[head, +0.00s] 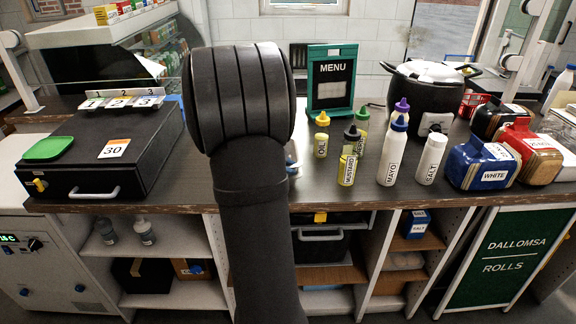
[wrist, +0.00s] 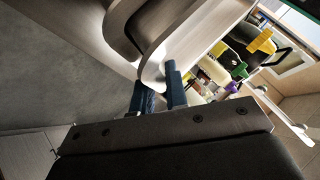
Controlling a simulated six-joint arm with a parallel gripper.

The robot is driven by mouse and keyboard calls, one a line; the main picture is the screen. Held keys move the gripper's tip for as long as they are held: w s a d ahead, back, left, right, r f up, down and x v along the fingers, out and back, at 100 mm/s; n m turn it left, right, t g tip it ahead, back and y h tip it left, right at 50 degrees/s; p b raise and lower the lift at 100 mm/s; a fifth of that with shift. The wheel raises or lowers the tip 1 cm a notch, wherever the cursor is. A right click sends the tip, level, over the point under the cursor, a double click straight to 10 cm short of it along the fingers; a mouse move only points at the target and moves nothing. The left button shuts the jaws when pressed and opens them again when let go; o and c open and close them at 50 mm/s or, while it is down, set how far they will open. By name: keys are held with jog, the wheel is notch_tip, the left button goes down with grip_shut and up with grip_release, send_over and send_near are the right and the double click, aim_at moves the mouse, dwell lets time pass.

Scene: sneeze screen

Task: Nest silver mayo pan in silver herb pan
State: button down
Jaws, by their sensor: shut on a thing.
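In the wrist view my gripper (wrist: 159,90) has its two dark blue fingers shut on the edge of a smooth silver pan (wrist: 192,48) with rounded corners. No label shows on this pan, so I cannot tell from the picture whether it is the mayo or the herb pan. The pan's dark inside shows beyond the rim, and the view cuts off its far part. I cannot make out a second silver pan for certain.
Shelves lie below.

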jog(key=shift+f, duration=0.1)
dwell(0.3)
jog(key=c, duration=1.3)
grip_release()
jog(key=shift+c, duration=0.2)
jog(key=shift+s+f, duration=0.1)
jog(key=v, duration=0.7)
